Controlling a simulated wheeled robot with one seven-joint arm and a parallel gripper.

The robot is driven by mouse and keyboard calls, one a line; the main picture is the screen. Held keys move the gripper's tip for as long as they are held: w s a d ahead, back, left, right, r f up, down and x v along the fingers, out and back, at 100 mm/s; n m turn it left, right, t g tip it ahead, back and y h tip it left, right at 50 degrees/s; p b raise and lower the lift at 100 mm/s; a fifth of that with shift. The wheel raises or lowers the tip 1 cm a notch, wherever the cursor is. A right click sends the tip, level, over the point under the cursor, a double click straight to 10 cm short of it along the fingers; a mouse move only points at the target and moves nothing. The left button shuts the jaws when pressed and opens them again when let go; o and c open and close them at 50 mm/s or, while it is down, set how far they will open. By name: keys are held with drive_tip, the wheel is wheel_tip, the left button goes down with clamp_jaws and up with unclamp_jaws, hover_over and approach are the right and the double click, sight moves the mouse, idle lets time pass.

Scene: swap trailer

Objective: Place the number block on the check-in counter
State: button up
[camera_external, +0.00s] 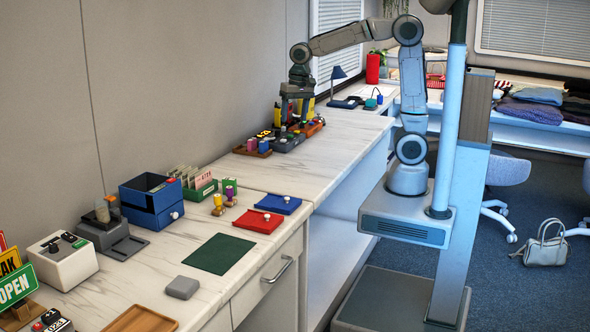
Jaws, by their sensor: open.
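My gripper (291,122) points down over a cluster of small dark, yellow and red items on the far part of the long marble counter (345,142). It is open; its fingertips are small and partly lost among these items, and I cannot tell whether they touch anything. I cannot single out a number block there. A small black-and-white item with digits (53,320) sits at the bottom left edge, partly cut off. Nothing in view is labelled as the check-in counter, so I cannot tell which surface it is.
A blue lamp (338,75) stands farther back. Bare marble shows right of the cluster.

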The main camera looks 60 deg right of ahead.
drive_tip(key=s+d+f+n, duration=0.1)
drive_tip(key=s+d+n, duration=0.1)
drive_tip(key=s+d, duration=0.3)
drive_tip(key=shift+s+f+n+t, duration=0.15)
drive_tip(key=shift+s+n+t, duration=0.2)
drive_tip(key=shift+s, duration=0.65)
drive_tip(key=s+d+f+n, duration=0.1)
drive_tip(key=s, duration=0.1)
drive_tip(key=s+d+f+n, duration=0.1)
drive_tip(key=s, duration=0.2)
drive_tip(key=s+d+f+n, duration=0.1)
drive_tip(key=s, duration=0.2)
drive_tip(key=shift+d+f+n, duration=0.25)
drive_tip(key=shift+d+f, duration=0.05)
drive_tip(key=shift+d, duration=0.05)
drive_tip(key=shift+c, duration=0.9)
drive_tip(key=shift+s+d+f, duration=0.1)
drive_tip(key=shift+s+f, duration=0.05)
drive_tip(key=shift+s, duration=0.1)
drive_tip(key=shift+c, duration=1.1)
